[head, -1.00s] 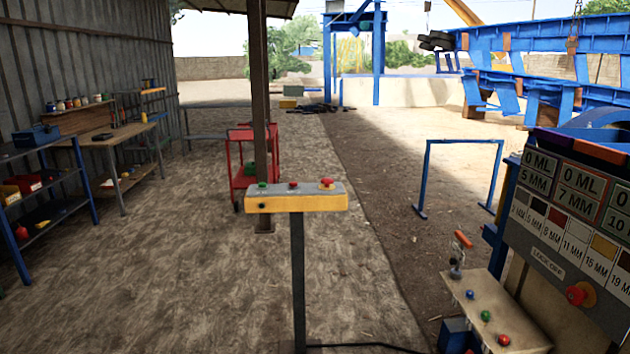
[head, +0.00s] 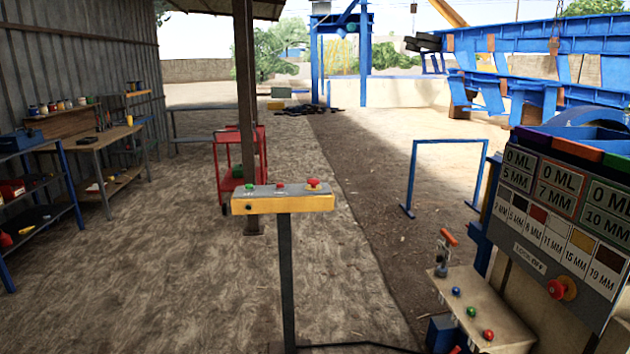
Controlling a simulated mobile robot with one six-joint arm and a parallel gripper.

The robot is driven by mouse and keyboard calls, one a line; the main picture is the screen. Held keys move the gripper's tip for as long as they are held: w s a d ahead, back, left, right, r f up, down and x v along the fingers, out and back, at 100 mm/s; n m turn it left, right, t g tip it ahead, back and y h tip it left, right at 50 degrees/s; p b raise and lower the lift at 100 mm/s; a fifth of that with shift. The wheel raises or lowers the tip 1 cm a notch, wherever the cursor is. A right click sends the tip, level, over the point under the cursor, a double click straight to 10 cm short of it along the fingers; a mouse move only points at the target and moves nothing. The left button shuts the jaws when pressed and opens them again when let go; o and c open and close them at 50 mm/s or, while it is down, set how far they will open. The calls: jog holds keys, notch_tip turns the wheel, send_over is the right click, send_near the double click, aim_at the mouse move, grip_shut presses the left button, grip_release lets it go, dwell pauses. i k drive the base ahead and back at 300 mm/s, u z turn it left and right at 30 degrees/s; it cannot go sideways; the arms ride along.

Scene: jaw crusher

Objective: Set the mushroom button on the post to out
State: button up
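The post (head: 287,280) stands upright in the middle of the head view, with a yellow and grey control box (head: 283,204) on top. The red mushroom button (head: 313,184) sits at the right end of the box's top, on a yellow base. A green button (head: 250,187) and a smaller red button (head: 280,187) are to its left on the same top. From here I cannot tell whether the mushroom button is in or out. My gripper is not in view.
A panel (head: 567,215) with another red knob (head: 556,289) and a ledge (head: 470,295) with coloured buttons stand at the right. A blue frame (head: 447,140) is behind. A red cart (head: 222,165) and roof column are behind the post. A cable runs by the post's foot.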

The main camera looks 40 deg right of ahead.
aim_at(313, 182)
jog(key=z, duration=0.05)
jog(key=i, duration=1)
jog(key=u, duration=0.05)
